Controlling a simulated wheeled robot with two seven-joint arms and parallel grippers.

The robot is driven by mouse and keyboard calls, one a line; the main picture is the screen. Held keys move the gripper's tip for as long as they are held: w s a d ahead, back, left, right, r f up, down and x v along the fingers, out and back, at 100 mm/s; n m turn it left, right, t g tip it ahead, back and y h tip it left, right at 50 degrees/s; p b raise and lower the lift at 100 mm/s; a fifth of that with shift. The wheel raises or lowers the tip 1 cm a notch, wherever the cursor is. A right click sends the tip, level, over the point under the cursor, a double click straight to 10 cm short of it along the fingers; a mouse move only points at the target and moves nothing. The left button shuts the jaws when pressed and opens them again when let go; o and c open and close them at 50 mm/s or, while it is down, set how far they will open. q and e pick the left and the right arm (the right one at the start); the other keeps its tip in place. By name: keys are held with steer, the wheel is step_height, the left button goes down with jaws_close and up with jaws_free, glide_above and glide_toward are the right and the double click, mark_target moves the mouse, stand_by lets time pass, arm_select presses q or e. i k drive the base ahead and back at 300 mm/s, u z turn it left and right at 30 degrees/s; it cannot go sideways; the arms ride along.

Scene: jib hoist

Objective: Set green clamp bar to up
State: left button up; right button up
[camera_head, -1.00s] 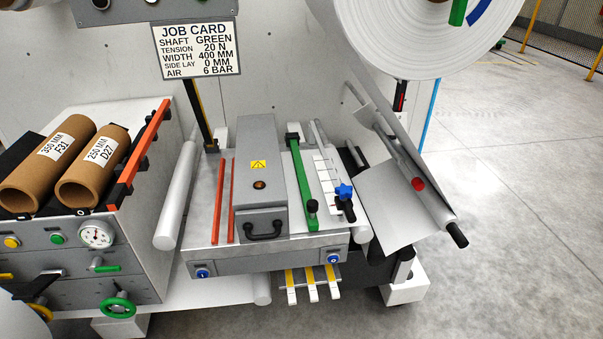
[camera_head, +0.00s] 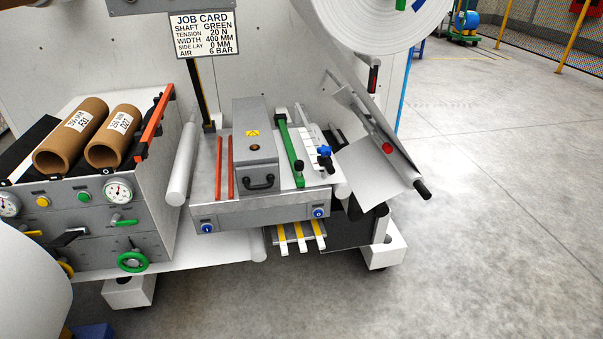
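The green clamp bar (camera_head: 290,152) lies along the right part of the metal splice table (camera_head: 208,193), to the right of the grey box with the black handle (camera_head: 254,145). Its near end carries a black knob (camera_head: 299,166). The bar looks lowered, close to the table top, though its exact height is hard to tell. Neither of my grippers shows in the head view.
A blue star knob (camera_head: 324,152) sits right of the bar. Two cardboard cores (camera_head: 115,137) lie on the cabinet at left. A tilted roller (camera_head: 400,165) with a white sheet juts out at right. Open floor (camera_head: 500,200) lies to the right and in front.

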mark_target(296, 166)
steer(key=z, duration=0.15)
steer(key=i, duration=1.25)
steer(key=u, duration=0.5)
